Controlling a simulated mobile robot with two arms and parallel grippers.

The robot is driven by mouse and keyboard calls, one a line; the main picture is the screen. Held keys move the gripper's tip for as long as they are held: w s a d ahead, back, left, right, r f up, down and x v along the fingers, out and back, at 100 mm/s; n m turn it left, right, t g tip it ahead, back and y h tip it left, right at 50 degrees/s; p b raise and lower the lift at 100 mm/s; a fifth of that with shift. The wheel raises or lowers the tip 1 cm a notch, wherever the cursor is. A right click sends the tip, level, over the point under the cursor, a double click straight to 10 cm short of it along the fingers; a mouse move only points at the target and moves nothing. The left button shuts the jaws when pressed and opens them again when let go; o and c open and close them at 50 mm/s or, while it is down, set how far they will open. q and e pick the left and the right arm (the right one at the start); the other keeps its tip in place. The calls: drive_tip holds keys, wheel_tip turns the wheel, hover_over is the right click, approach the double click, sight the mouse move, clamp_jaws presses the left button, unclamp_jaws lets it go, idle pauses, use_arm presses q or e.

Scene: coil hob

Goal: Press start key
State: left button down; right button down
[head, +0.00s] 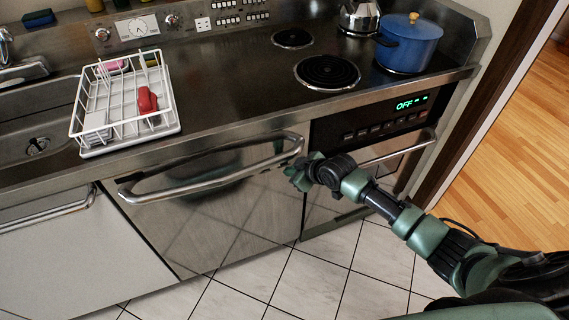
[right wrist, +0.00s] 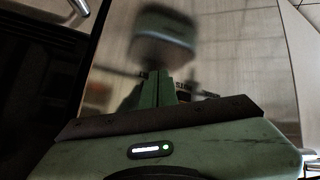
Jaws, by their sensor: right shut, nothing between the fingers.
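The oven's control panel (head: 380,122) is dark, with a green lit display (head: 411,103) reading OFF. A row of small keys (head: 376,131) runs below the display; their labels are too small to read, so I cannot tell which is start. My right gripper (head: 297,174) is in front of the steel door, below and left of the keys and apart from them. In the right wrist view its fingers (right wrist: 156,88) are shut and empty, facing a shiny steel surface that mirrors the gripper. My left gripper is not in view.
The oven's bar handle (head: 398,150) juts out just below the keys. Another long handle (head: 215,172) crosses the steel door (head: 225,215). A blue pot (head: 408,47) and a kettle (head: 359,17) stand on the hob. A white dish rack (head: 125,105) sits at left. Tiled floor (head: 310,283) is clear.

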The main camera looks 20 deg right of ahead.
drive_tip(key=shift+w, duration=0.1)
drive_tip(key=shift+w, duration=0.35)
drive_tip(key=shift+w+b, duration=0.35)
drive_tip(key=shift+w, duration=0.05)
idle(0.6)
idle(0.3)
drive_tip(key=shift+s+p, duration=0.85)
